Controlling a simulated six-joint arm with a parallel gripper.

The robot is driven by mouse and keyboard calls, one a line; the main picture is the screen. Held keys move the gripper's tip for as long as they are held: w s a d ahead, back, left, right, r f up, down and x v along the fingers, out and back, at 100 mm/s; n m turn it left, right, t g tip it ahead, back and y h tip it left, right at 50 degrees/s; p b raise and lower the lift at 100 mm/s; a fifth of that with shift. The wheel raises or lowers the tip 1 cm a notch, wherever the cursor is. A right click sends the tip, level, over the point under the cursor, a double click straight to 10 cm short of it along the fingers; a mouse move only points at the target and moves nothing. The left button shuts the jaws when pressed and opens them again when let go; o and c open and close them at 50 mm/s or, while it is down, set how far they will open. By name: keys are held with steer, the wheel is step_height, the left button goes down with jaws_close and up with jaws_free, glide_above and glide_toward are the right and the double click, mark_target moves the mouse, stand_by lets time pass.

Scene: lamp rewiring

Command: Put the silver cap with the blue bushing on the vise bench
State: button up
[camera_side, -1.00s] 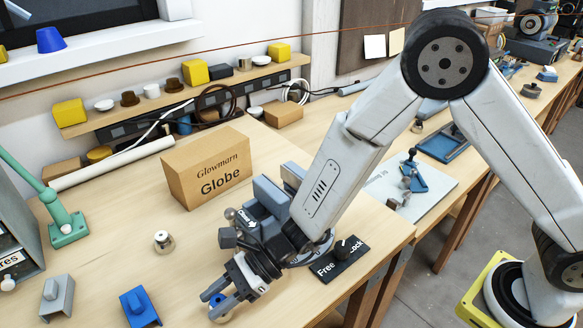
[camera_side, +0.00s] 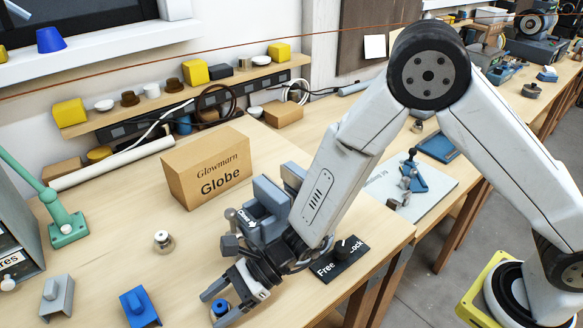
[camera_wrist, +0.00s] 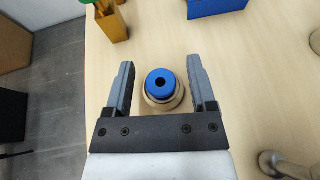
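A cap with a blue bushing (camera_wrist: 160,83) in its top stands upright on the bench, between the fingers of my open gripper (camera_wrist: 160,66). Its rim looks tan or brassy rather than clearly silver. There is a gap on both sides. In the side view my gripper (camera_side: 214,306) is low over the front of the bench, with the blue bushing (camera_side: 221,306) showing between the fingers. A separate silver cap-like piece (camera_side: 164,242) stands farther back on the left. The blue-grey vise (camera_side: 268,208) stands behind my gripper, partly hidden by my arm.
A black Free/Lock plate with a knob (camera_side: 342,260) lies right of my gripper. A Globe carton (camera_side: 205,170) stands behind. A grey block (camera_side: 57,298) and a blue block (camera_side: 140,307) stand at front left.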

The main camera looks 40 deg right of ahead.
steer(key=shift+r, duration=0.15)
steer(key=v, duration=1.2)
stand_by(0.6)
